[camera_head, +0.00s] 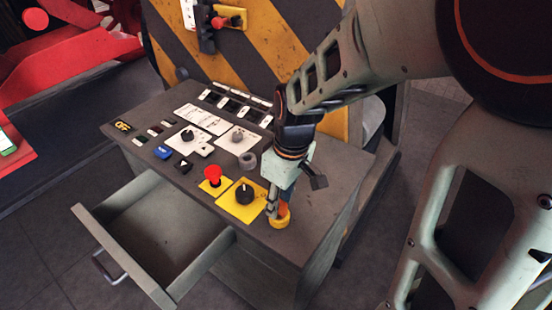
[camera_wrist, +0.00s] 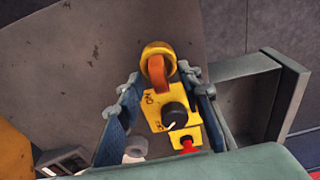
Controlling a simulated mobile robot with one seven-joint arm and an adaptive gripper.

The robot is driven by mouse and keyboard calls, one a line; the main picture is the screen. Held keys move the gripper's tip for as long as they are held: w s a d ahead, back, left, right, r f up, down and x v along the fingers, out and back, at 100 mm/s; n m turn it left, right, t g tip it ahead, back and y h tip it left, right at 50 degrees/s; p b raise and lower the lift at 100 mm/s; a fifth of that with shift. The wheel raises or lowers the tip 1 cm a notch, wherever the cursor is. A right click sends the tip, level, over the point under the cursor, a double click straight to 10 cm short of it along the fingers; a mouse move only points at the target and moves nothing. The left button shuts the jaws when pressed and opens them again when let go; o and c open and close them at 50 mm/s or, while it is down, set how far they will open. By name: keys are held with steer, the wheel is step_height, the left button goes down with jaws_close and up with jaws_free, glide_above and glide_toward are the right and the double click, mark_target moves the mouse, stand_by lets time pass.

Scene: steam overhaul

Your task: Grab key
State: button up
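The likely key is an orange upright piece (camera_wrist: 157,73) on a round yellow base (camera_wrist: 158,48). In the head view the yellow base (camera_head: 281,219) sits at the console's near right corner, and the orange piece is partly hidden by my gripper (camera_head: 278,203). My gripper (camera_wrist: 160,78) points down over it. In the wrist view its two fingers are spread, one on each side of the orange piece, with visible gaps. The gripper looks open and empty.
The grey console (camera_head: 150,125) carries a black knob on a yellow plate (camera_head: 240,204), a red button (camera_head: 212,174), and several switches and dials. An open drawer (camera_head: 160,235) juts out at the front. A striped yellow-and-black housing (camera_head: 270,45) stands behind.

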steer(key=shift+f+b, duration=0.3)
steer(key=shift+f, duration=0.5)
steer(key=shift+r, duration=0.1)
steer(key=shift+c, duration=0.5)
jaws_close()
